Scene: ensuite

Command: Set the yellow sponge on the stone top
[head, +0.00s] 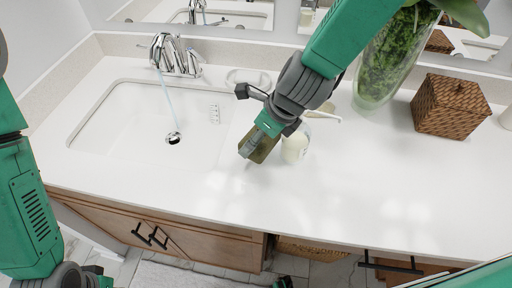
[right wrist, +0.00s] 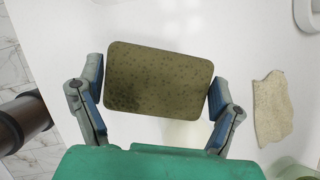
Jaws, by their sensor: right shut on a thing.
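The yellow sponge, olive-toned and speckled (right wrist: 160,80), is held between the two blue-padded fingers of my right gripper (right wrist: 156,100) in the right wrist view. In the head view the sponge (head: 264,149) is partly hidden by the right gripper (head: 256,142). It is over the white stone top (head: 330,200), just right of the sink; I cannot tell whether it touches the surface. My left gripper (head: 92,279) shows only partly at the bottom left edge of the head view, and its fingers are not clear.
A pale bottle (head: 295,147) stands close right of the sponge. The sink (head: 130,115) with its chrome faucet (head: 175,55), running water, lies left. A glass vase (head: 385,65) and a woven box (head: 450,105) stand at the back right. The front right of the top is clear.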

